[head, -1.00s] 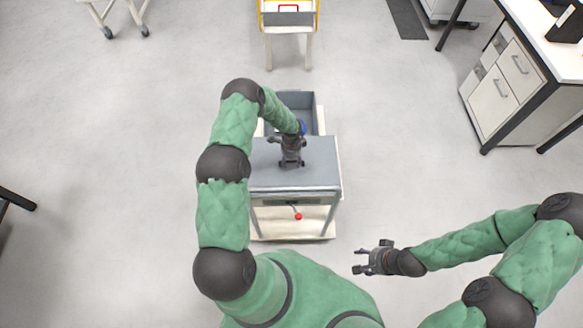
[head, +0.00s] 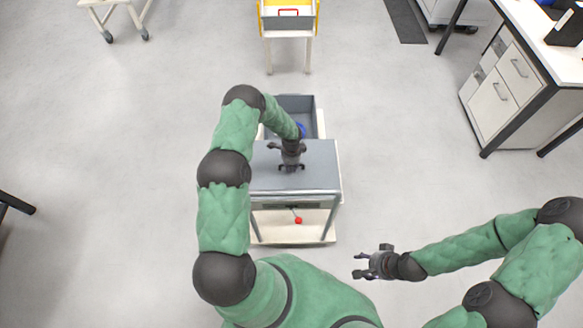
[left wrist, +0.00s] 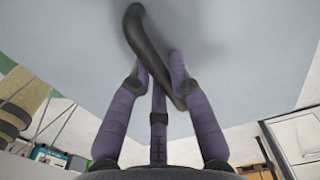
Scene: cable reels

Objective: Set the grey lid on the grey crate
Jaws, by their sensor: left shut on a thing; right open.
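The grey lid (head: 320,175) is a flat slab in front of the grey crate (head: 294,102) in the head view. The crate is open at the top where it shows, with something blue inside; my left arm hides part of it. My left gripper (head: 291,168) is over the middle of the lid. In the left wrist view, its fingers (left wrist: 160,75) are shut on the lid's dark arched handle (left wrist: 148,45). I cannot tell whether the lid touches anything below. My right gripper (head: 359,266) is open and empty, right of and nearer than the lid.
A stand with a pale lower shelf (head: 295,232) is under the lid, with a red knob (head: 298,220) at its front. A yellow-edged cart (head: 288,20) stands beyond the crate. A white-topped desk with drawers (head: 498,90) is at the right. Open floor lies left.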

